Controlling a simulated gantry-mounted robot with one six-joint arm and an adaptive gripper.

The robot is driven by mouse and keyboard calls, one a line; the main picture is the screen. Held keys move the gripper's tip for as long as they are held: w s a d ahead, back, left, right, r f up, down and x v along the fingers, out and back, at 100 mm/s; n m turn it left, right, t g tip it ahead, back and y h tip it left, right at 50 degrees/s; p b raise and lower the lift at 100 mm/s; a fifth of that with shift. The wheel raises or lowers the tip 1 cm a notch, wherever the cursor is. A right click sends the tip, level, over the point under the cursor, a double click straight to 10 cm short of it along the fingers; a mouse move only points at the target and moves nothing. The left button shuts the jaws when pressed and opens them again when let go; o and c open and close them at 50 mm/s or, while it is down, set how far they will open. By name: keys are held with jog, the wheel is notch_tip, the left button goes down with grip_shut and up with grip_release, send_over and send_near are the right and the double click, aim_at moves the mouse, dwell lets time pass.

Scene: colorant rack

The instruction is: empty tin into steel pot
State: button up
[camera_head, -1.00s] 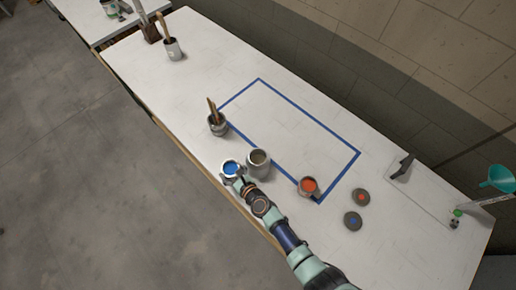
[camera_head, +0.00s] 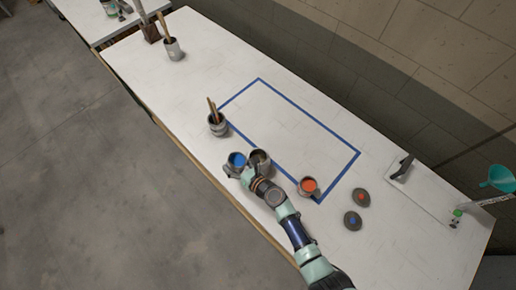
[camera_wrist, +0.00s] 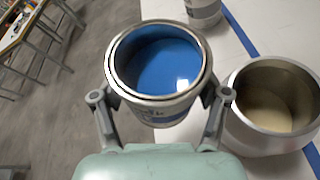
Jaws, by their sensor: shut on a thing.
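A tin of blue paint (camera_head: 237,160) is held in my gripper (camera_wrist: 160,108); in the wrist view the open tin (camera_wrist: 160,62) shows blue paint inside and sits between the two fingers. The tin looks close to upright. The steel pot (camera_wrist: 272,108) stands just to the right of the tin, open, with a pale cream content at its bottom. In the head view the pot (camera_head: 260,158) is partly hidden by my wrist. The tin is beside the pot, not over its opening.
A tin of orange paint (camera_head: 308,186) stands right of the pot. A can with brushes (camera_head: 217,122) stands behind the blue tin. Blue tape (camera_head: 300,110) outlines a clear rectangle on the white table. A teal funnel (camera_head: 498,178) is at far right.

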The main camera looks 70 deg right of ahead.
aim_at(234, 153)
jog(key=shift+r, duration=0.2)
jog(key=shift+s+d+r, duration=0.1)
jog(key=shift+d+r, duration=0.05)
jog(key=shift+r, duration=0.1)
jog(key=shift+s+d+r+m+t, duration=0.15)
jog(key=shift+r+m+t, duration=0.15)
jog(key=shift+r, duration=0.1)
jog(key=shift+s+d+r+m+t, duration=0.1)
jog(key=shift+d+r+m+t, duration=0.1)
jog(key=shift+r+m, duration=0.15)
jog(key=shift+r+y, duration=0.1)
jog(key=shift+y, duration=0.2)
jog(key=shift+s+d+r+m+t+b, duration=0.3)
jog(key=shift+s+d+m+b, duration=0.15)
jog(key=shift+m, duration=0.2)
jog(key=shift+d+r+m+t+b, duration=0.15)
jog(key=shift+r+m+t+b, duration=0.25)
jog(key=shift+m+b, duration=0.2)
dwell(1.5)
jog(key=shift+f+m+t+y+b, duration=0.35)
jog(key=shift+m+b, duration=0.35)
jog(key=shift+b, duration=0.7)
dwell(0.6)
jog(key=shift+s+r+m+t+b, duration=0.1)
jog(key=shift+r+m+t+b, duration=0.25)
jog(key=shift+m+b, duration=0.25)
dwell(1.2)
